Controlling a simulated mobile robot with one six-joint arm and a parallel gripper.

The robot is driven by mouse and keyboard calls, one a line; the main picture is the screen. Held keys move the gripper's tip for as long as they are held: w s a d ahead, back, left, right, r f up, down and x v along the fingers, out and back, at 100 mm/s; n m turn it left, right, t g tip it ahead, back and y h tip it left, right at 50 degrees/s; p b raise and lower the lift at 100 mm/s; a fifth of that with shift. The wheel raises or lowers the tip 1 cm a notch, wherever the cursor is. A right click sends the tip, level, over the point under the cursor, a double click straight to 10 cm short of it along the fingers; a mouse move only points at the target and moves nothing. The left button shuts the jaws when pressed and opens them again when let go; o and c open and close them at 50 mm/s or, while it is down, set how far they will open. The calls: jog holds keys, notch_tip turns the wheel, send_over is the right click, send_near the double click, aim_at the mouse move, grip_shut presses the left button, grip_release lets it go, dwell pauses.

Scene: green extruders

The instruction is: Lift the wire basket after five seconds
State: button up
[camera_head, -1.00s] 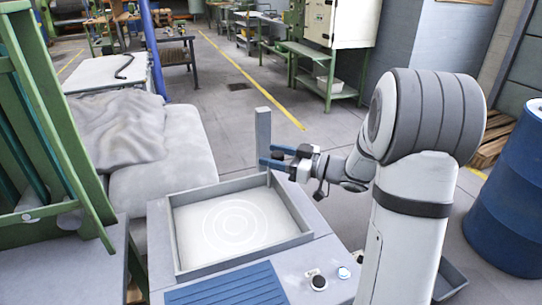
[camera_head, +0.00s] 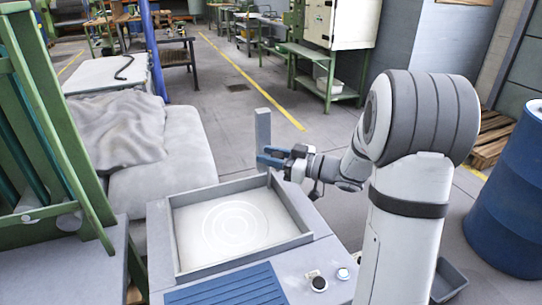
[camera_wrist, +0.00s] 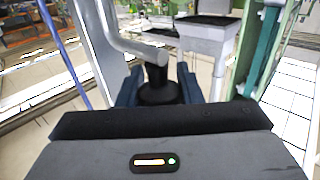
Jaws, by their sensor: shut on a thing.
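No wire basket can be made out in either view. My gripper (camera_head: 267,156) reaches left from the arm, level with the upright grey post (camera_head: 263,128) at the back right corner of the shallow tray (camera_head: 184,270). In the wrist view, the blue fingers of my gripper (camera_wrist: 158,92) are shut on a black knob (camera_wrist: 157,73) at the end of a bent grey bar (camera_wrist: 108,38). The knob cannot be made out in the head view. The tray holds a pale surface with ring marks and nothing on it.
A ribbed blue panel (camera_head: 228,289) and a black button (camera_head: 319,284) lie in front of the tray. A green frame (camera_head: 60,130) stands left and a blue barrel (camera_head: 508,205) right. Open floor (camera_head: 235,110) lies behind.

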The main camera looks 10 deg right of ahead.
grip_shut()
notch_tip(320, 180, up, 11)
jog(key=p, duration=0.9)
jog(key=o, duration=0.7)
grip_release()
jog(key=o, duration=0.3)
jog(key=shift+f, duration=0.1)
jog(key=shift+o, duration=0.2)
jog(key=v, duration=0.7)
jog(key=shift+s+d, duration=0.2)
jog(key=shift+d, duration=0.15)
